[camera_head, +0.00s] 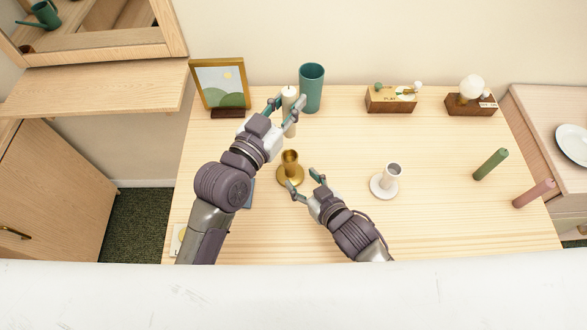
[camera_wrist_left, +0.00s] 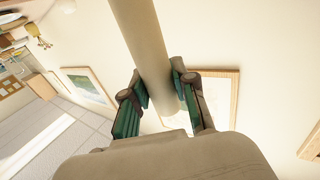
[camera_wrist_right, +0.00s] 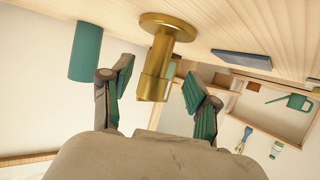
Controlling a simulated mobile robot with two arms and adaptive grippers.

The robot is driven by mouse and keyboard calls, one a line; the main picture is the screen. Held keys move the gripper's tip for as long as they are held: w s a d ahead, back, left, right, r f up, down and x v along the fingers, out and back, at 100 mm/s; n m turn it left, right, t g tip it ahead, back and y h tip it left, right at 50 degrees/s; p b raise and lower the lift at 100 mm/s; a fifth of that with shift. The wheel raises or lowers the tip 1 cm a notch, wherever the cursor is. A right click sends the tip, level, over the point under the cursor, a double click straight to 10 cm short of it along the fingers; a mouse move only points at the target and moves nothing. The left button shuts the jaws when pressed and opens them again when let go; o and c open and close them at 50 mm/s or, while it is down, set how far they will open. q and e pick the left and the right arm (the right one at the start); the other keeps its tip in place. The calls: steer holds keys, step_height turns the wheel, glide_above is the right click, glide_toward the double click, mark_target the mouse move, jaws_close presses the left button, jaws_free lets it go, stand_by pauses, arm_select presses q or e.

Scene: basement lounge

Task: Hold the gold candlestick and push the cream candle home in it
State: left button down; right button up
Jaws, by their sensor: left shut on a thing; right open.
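The gold candlestick (camera_head: 290,165) stands upright on the table. Its cup looks empty. My right gripper (camera_head: 302,184) is open just beside it at the lower right. In the right wrist view the candlestick (camera_wrist_right: 158,68) lies between the two spread fingers (camera_wrist_right: 158,90), and I cannot tell whether either touches it. My left gripper (camera_head: 289,111) is shut on the cream candle (camera_head: 289,95), up and back of the candlestick. The candle (camera_wrist_left: 143,45) crosses between the left fingers (camera_wrist_left: 162,92) in the left wrist view.
A teal cup (camera_head: 312,88) stands close right of the candle. A picture frame (camera_head: 220,84) is at the back left. A white candlestick (camera_head: 386,181) stands to the right, with a green candle (camera_head: 491,164) and a pink candle (camera_head: 533,194) farther right. A blue flat thing (camera_wrist_right: 242,59) lies left of the candlestick.

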mark_target(293, 171)
steer(key=x, duration=0.7)
steer(key=shift+w+a+f, duration=0.1)
steer(key=shift+w, duration=0.05)
steer(key=shift+c, duration=0.3)
jaws_close()
